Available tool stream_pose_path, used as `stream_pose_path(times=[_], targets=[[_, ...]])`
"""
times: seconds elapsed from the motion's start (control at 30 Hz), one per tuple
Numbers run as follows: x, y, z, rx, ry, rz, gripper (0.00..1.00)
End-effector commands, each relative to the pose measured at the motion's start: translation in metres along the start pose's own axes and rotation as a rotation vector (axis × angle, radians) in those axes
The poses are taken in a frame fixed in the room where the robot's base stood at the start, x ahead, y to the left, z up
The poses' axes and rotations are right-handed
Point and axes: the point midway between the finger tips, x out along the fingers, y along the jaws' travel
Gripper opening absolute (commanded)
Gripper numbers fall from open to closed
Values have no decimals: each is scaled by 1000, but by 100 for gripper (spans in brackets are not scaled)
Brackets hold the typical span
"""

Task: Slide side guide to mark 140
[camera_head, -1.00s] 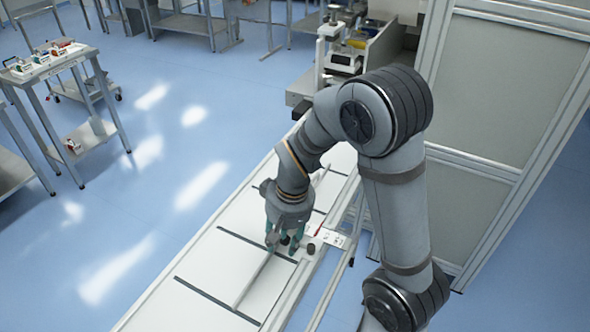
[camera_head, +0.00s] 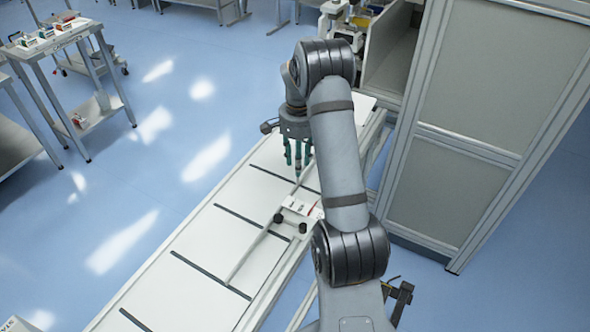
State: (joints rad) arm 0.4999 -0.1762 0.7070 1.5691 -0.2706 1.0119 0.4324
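The side guide (camera_head: 255,252) is a long thin light rail lying lengthwise over the white conveyor bed (camera_head: 200,240). Two dark knobs (camera_head: 278,218) sit on its bracket near the bed's right side. A white scale plate (camera_head: 312,211) with small red print shows beside the bracket, partly hidden by my arm. Its numbers are too small to read, so the guide's mark cannot be told. My gripper (camera_head: 298,168) points down over the far part of the guide, beyond the knobs. Its teal fingers look apart, with nothing visible between them. Contact with the rail cannot be told.
Dark cross strips (camera_head: 210,276) divide the bed. A tall grey cabinet (camera_head: 470,90) stands close on the right. A machine unit (camera_head: 395,50) stands at the far end. A small table with boxes (camera_head: 62,45) is at far left; the blue floor between is clear.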

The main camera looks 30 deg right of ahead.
Motion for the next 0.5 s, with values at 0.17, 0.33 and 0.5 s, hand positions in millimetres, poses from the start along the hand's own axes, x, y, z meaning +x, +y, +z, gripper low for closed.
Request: stream_pose_path(times=[0.17,0.33,0.5], targets=[[27,1,2,-2,-5,4,34],[57,1,2,-3,-4,3,34],[81,1,1,-4,-3,2,34]])
